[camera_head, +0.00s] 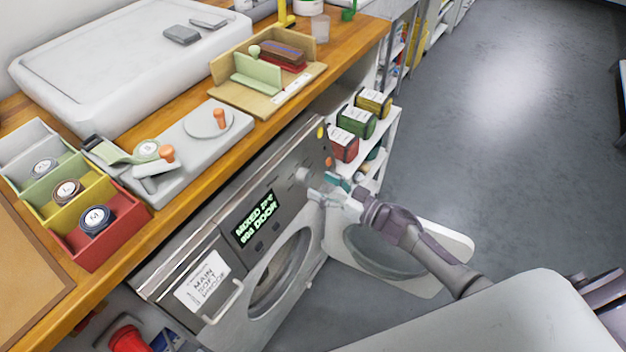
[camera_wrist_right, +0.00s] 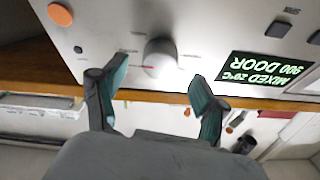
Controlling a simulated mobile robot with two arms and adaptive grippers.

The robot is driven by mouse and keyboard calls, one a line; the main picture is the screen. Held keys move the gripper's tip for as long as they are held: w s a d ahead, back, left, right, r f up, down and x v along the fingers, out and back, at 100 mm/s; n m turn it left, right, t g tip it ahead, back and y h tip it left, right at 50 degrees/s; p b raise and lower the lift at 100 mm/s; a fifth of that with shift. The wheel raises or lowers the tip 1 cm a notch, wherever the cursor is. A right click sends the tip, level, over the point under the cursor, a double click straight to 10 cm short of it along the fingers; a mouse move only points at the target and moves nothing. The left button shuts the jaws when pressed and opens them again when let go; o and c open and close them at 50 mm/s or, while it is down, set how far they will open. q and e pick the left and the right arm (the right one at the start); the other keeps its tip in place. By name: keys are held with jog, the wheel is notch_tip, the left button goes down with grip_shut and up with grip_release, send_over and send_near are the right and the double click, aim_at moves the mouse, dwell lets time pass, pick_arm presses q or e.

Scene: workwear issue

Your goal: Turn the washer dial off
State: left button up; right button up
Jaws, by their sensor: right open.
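The washer (camera_head: 218,258) stands under the wooden counter, with its round door swung open to the right. Its dial (camera_head: 301,175) is a pale round knob on the grey front panel, right of the lit display (camera_head: 255,218), which reads "MIXED" and "DOOR". My right gripper (camera_head: 322,187) is at the panel in front of the dial. In the right wrist view the dial (camera_wrist_right: 159,58) sits just beyond and between the two open fingertips of the gripper (camera_wrist_right: 157,88). The fingers appear apart from it. My left gripper is not in view.
The open washer door (camera_head: 455,243) lies below my right forearm. A shelf with several labelled boxes (camera_head: 374,102) stands right of the washer. The counter (camera_head: 190,215) holds trays, bins and a white case (camera_head: 120,70). The grey floor (camera_head: 500,130) at right is clear.

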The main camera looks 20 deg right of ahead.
aim_at(310, 180)
jog(key=shift+x, duration=1.55)
jog(key=c, duration=1.1)
jog(key=shift+c, duration=0.2)
